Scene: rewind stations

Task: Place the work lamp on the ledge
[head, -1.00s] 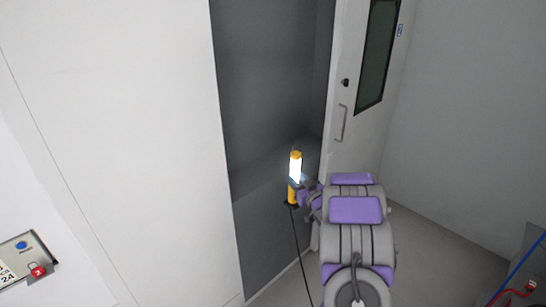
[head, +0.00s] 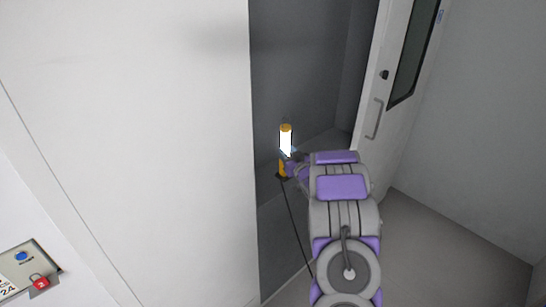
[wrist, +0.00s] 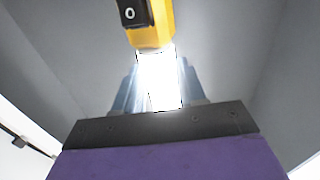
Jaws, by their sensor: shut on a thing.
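The work lamp (head: 285,142) is a yellow upright lamp with a bright white lit tube and a black cable hanging from its base. My gripper (head: 288,156) is shut on the lamp and holds it upright in front of the dark grey recess. In the wrist view the lamp (wrist: 150,28) stands between my fingers (wrist: 158,85), with its yellow body and black switch at the top. The ledge (head: 325,149) appears to be the grey flat surface inside the recess, behind and right of the lamp. My arm partly hides the recess's lower part.
A white door (head: 402,75) with a handle and dark window stands open to the right of the recess. A white wall panel (head: 135,120) borders it on the left. Grey floor (head: 430,240) is clear at right.

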